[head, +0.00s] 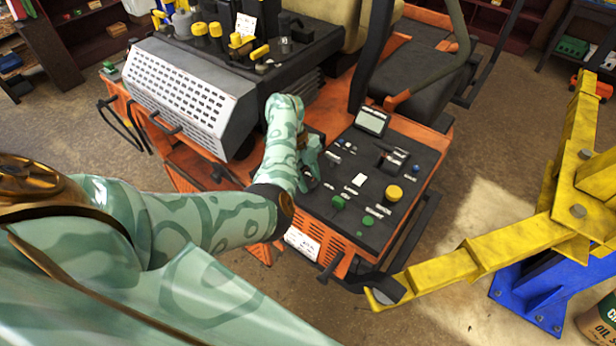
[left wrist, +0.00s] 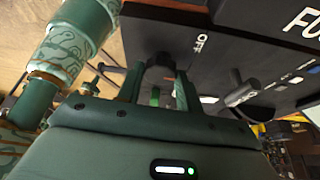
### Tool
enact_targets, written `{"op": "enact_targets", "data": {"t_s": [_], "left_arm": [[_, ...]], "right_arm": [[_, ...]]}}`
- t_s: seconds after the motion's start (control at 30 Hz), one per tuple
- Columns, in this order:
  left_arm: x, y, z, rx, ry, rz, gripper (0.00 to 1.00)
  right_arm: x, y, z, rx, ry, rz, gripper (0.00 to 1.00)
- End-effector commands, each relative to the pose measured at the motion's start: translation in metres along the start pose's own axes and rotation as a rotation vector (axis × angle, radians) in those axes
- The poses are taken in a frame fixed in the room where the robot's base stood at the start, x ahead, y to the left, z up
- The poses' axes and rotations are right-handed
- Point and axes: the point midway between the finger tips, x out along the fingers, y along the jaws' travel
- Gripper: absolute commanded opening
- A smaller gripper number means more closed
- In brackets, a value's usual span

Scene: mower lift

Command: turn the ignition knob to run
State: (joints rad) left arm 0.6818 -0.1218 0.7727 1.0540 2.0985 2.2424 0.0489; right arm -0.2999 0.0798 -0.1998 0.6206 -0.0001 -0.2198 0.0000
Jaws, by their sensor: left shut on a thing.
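The mower's black control panel (head: 357,196) carries several knobs, switches and a small display. My left gripper (head: 312,160) is at the panel's left edge in the head view, and the ignition knob under it is hidden there. In the left wrist view my left gripper (left wrist: 160,90) has its fingers on either side of a dark knob (left wrist: 158,62) and is shut on it. A white OFF label (left wrist: 201,43) is printed on the panel just right of the knob. The knob's pointer direction cannot be made out. My right gripper is not in view.
A yellow knob (head: 393,193) and green knobs (head: 338,202) stand on the panel. A grey lever (left wrist: 241,92) juts out near the gripper. A yellow lift arm (head: 470,262) on a blue base (head: 535,290) stands right of the orange mower.

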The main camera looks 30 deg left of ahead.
Motion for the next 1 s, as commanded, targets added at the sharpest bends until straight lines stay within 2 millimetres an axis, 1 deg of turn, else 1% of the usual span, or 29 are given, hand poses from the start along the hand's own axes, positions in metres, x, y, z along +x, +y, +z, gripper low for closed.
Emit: {"op": "enact_targets", "data": {"t_s": [0.3,0.5,0.7,1.0], "left_arm": [[-0.0007,-0.0031,-0.0001,0.263,-0.001,0.108,0.13],[-0.0007,-0.0041,0.0000,0.392,-0.002,0.161,0.13],[-0.0005,-0.0046,-0.0003,0.481,-0.003,0.197,0.13],[-0.0004,-0.0047,-0.0003,0.532,-0.003,0.220,0.13]], "right_arm": [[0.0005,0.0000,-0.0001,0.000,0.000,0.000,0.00],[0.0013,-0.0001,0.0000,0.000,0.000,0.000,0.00],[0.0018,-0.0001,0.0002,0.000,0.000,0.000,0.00],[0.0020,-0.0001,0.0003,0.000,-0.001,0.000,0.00]]}}
